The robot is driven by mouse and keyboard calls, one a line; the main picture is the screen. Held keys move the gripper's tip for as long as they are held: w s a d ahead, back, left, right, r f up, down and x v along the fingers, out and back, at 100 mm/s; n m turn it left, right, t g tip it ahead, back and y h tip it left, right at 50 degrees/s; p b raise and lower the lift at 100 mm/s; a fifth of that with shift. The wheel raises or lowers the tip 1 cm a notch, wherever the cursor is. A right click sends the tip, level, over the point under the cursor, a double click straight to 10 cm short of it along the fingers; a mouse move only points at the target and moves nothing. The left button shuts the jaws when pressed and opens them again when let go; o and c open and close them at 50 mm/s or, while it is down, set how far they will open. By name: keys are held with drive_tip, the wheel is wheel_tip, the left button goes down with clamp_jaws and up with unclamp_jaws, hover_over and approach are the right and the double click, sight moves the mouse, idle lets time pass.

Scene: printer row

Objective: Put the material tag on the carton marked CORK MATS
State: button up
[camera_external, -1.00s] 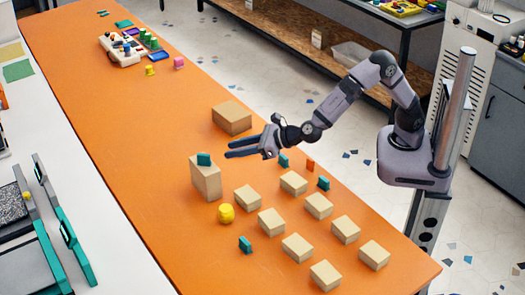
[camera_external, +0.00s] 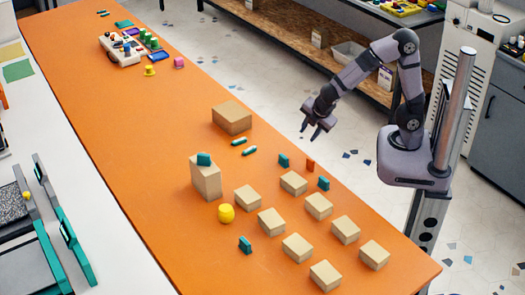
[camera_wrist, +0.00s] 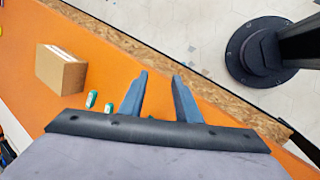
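My gripper (camera_external: 311,132) is raised beyond the far edge of the orange table, pointing down. Its two fingers stand apart with nothing between them, as the wrist view shows (camera_wrist: 160,78). Several small tan cartons (camera_external: 271,222) stand in rows on the table. A taller carton (camera_external: 206,182) has a teal block (camera_external: 204,160) on top. A larger brown carton (camera_external: 232,118) stands farther back and shows in the wrist view (camera_wrist: 60,70). I cannot read any carton's marking. Small teal blocks (camera_external: 284,160) and an orange block (camera_external: 310,165) stand nearby; I cannot tell which is the material tag.
Two teal-and-white capsule-shaped pieces (camera_external: 249,150) lie near the larger carton. A yellow round piece (camera_external: 226,213) stands among the cartons. A white box with coloured pieces (camera_external: 122,51) is at the far end.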

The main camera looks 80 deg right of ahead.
drive_tip(key=s+a+f+m+g+y, duration=0.1)
drive_tip(key=s+m+y, duration=0.1)
drive_tip(key=s+m, duration=0.4)
drive_tip(key=s+a+f+m+g+y, duration=0.1)
drive_tip(key=s+f+m+g+y, duration=0.1)
drive_tip(key=s+m, duration=0.4)
drive_tip(key=shift+s, duration=0.75)
wheel_tip(320, 180, up, 7)
drive_tip(key=p, duration=0.7)
